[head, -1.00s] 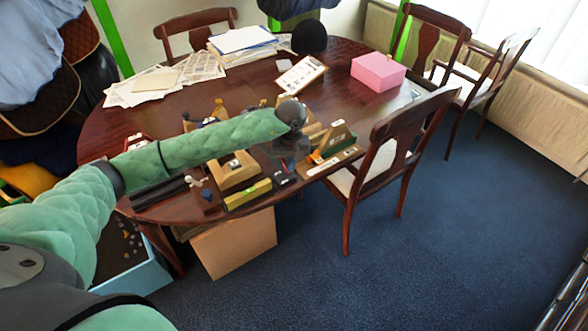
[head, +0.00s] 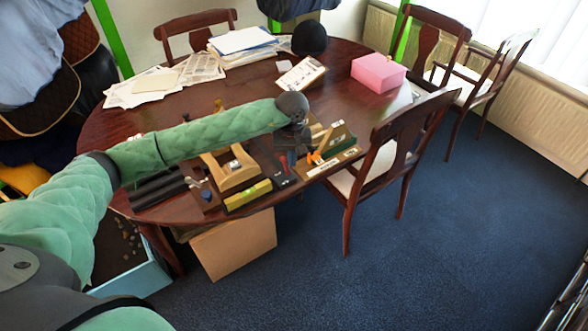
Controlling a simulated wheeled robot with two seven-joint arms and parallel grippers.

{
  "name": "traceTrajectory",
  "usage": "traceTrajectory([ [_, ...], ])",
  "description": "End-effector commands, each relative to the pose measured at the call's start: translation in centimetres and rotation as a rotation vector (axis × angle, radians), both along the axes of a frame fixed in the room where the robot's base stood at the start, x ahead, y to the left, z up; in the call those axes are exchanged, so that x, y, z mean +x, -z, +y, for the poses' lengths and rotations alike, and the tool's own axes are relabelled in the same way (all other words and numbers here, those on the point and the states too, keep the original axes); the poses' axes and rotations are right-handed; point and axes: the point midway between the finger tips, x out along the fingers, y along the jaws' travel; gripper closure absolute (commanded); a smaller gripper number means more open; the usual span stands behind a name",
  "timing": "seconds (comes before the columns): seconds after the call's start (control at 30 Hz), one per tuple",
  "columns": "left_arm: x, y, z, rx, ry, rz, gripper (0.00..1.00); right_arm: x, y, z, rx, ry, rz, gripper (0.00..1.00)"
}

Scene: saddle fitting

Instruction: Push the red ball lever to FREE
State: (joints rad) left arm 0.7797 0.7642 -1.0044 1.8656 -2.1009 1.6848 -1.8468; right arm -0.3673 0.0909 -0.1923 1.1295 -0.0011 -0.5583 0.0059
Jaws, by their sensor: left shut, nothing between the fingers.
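My left arm reaches in from the left over the wooden table. Its dark gripper (head: 290,158) points down among the fixtures near the table's front right edge; it is shut, with nothing seen between the fingers. Below the gripper is a small dark part with a red mark (head: 284,183). I cannot make out a red ball lever or the word FREE; the gripper and wrist may hide them. My right gripper is not in view.
A wooden frame (head: 231,174) and a yellow-green block (head: 248,195) lie left of the gripper. Dark rollers (head: 158,190) lie further left. A chair (head: 400,140) stands close on the right. A pink box (head: 378,73), papers (head: 165,82) and a black round object (head: 309,39) sit further back.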

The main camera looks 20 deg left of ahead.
Motion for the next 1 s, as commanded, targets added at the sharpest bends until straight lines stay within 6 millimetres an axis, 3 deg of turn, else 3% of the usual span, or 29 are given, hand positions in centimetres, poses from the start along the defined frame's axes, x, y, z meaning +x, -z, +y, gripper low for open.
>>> traceTrajectory([
  [0.5, 0.0, -3.3, 0.0, 0.0, 0.001, 0.0, 1.0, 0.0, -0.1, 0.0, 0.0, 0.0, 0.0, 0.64],
  [1.0, 0.0, -3.4, -0.1, -0.002, 0.0, 0.0, 1.0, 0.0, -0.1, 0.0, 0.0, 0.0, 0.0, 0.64],
])
